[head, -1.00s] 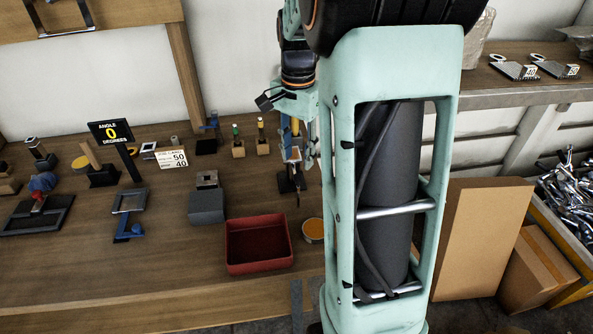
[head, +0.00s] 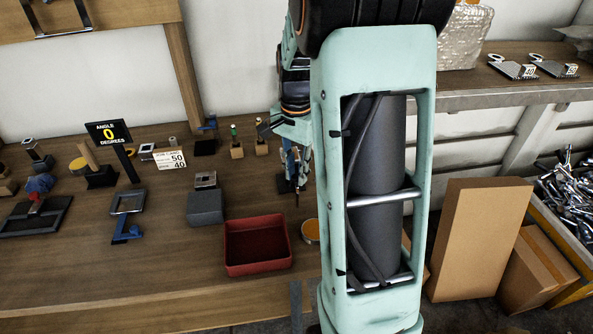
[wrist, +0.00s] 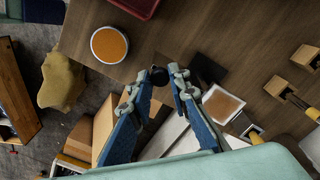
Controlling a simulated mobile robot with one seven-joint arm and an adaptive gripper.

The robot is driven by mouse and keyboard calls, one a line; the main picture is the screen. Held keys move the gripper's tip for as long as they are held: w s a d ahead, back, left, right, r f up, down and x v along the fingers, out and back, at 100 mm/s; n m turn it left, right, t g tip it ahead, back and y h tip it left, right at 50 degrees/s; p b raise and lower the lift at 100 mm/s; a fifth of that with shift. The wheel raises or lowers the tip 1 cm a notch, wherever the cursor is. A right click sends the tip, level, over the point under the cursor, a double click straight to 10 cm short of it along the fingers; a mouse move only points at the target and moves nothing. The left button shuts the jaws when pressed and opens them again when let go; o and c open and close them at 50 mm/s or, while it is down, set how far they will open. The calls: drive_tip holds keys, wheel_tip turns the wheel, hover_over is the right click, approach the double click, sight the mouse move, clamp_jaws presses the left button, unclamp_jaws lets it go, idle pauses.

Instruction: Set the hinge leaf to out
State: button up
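I cannot tell for sure which part is the hinge leaf. A dark round knob (wrist: 158,76) shows between and just beyond my fingertips in the wrist view, beside a dark flat plate (wrist: 207,70). My gripper (wrist: 155,84) is open, its two blue fingers apart with nothing visibly held. In the head view my gripper (head: 297,178) points down at the bench's back right, partly hidden by my arm. A black sign (head: 108,132) reads "ANGLE 0 DEGREES".
A red tray (head: 257,246) and a round orange-topped tin (head: 311,231) are near the gripper, toward the bench front. A grey block (head: 206,207) stands left of them. Small wooden blocks with upright handles (head: 237,151) stand behind. Cardboard boxes (head: 480,240) are at right.

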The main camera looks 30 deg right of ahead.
drive_tip(key=shift+a, duration=0.1)
clamp_jaws()
drive_tip(key=w+a+m+p, duration=0.5)
drive_tip(key=w+m+p, duration=0.4)
drive_tip(key=m, duration=0.6)
drive_tip(key=shift+a+m, duration=0.4)
idle(0.5)
drive_tip(key=o, duration=0.9)
unclamp_jaws()
drive_tip(key=shift+c, duration=0.2)
wheel_tip(320, 180, up, 12)
